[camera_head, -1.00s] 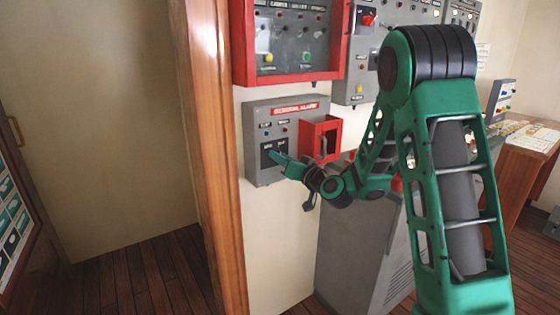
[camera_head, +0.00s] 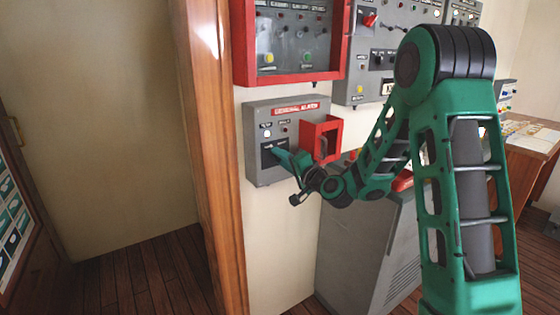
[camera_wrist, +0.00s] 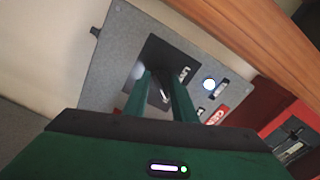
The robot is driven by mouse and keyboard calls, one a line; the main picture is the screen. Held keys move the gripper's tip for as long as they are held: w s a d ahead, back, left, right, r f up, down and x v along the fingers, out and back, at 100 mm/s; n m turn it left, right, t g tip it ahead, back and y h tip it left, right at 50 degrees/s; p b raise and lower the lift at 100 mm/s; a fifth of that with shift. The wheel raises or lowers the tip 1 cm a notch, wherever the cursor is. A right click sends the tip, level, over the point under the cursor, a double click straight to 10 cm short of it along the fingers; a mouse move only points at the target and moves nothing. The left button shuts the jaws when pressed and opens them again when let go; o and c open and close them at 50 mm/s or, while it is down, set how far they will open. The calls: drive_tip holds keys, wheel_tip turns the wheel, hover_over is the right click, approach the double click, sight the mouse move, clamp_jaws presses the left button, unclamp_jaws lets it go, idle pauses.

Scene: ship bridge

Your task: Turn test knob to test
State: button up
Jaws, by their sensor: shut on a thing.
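The grey general alarm panel (camera_head: 258,172) is on the wall, left of centre in the head view. My gripper (camera_head: 277,155) reaches its black plate (camera_head: 268,150) from the right. In the wrist view, the green fingers (camera_wrist: 162,82) stand on either side of a small pale part, which looks like the test knob (camera_wrist: 165,96). The jaws are shut on it, and the fingers hide most of it. A lamp (camera_head: 266,130) at the panel's upper left glows white and also shows bright in the wrist view (camera_wrist: 209,84).
An open red cover (camera_head: 320,140) juts out from the panel just right of my gripper. A red-framed panel (camera_head: 290,77) hangs above. A wooden post (camera_head: 212,150) stands close on the left, and a grey cabinet (camera_head: 350,245) stands below right.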

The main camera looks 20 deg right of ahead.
drive_tip(key=shift+s+f+m, duration=0.1)
drive_tip(key=shift+f+m, duration=0.15)
drive_tip(key=shift+m, duration=0.05)
drive_tip(key=o, duration=1)
drive_tip(key=shift+r, duration=0.15)
drive_tip(key=shift+o, duration=0.2)
drive_tip(key=v, duration=1)
drive_tip(key=shift+s, duration=0.25)
drive_tip(key=shift+d, duration=0.1)
